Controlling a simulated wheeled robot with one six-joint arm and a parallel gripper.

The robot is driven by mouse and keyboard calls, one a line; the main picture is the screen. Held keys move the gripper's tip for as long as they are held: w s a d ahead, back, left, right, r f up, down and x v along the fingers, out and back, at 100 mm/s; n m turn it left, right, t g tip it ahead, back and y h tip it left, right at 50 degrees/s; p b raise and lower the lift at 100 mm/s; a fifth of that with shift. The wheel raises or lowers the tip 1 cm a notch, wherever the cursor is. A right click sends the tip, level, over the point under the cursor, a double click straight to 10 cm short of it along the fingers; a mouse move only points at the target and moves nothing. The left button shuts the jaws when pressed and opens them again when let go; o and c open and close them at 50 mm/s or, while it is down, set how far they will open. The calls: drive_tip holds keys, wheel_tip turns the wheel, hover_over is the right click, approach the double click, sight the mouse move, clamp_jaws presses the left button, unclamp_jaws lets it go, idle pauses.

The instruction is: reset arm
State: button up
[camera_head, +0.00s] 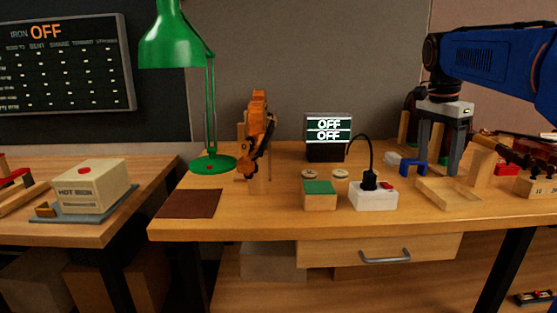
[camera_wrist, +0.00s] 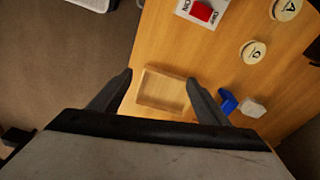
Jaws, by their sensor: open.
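My gripper (camera_head: 440,168) hangs pointing down over the right part of the wooden bench (camera_head: 270,224), at the end of my blue arm. Its two dark fingers are spread apart with nothing between them. In the wrist view my gripper (camera_wrist: 158,85) is above a shallow empty wooden tray (camera_wrist: 161,90), which shows between and beyond the fingertips. The tray (camera_head: 450,205) is also in the head view, just below and in front of the fingers.
A blue bracket-shaped piece (camera_head: 412,167) is close beside the fingers. A white switch box (camera_head: 373,196) with a black plug, a green-topped block (camera_head: 320,195) and a display (camera_head: 328,135) reading OFF stand left. A green lamp (camera_head: 209,165) and an orange violin (camera_head: 258,135) are farther left.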

drive_tip(key=s+a+f+n+t, duration=0.1)
drive_tip(key=s+a+f+n, duration=0.2)
drive_tip(key=s+f+n, duration=0.2)
drive_tip(key=s+a+f+n+t+y, duration=0.1)
drive_tip(key=s+a+f+n, duration=0.3)
drive_tip(key=s+f, duration=0.7)
drive_tip(key=s+a+f+n+t, duration=0.2)
drive_tip(key=s+a+f+n, duration=0.2)
drive_tip(key=s+f+n, duration=0.2)
drive_tip(key=s+f, duration=0.2)
drive_tip(key=s, duration=0.2)
drive_tip(key=shift+s+a+f+y, duration=0.15)
drive_tip(key=shift+s+f+y, duration=0.15)
drive_tip(key=shift+s+f, duration=0.1)
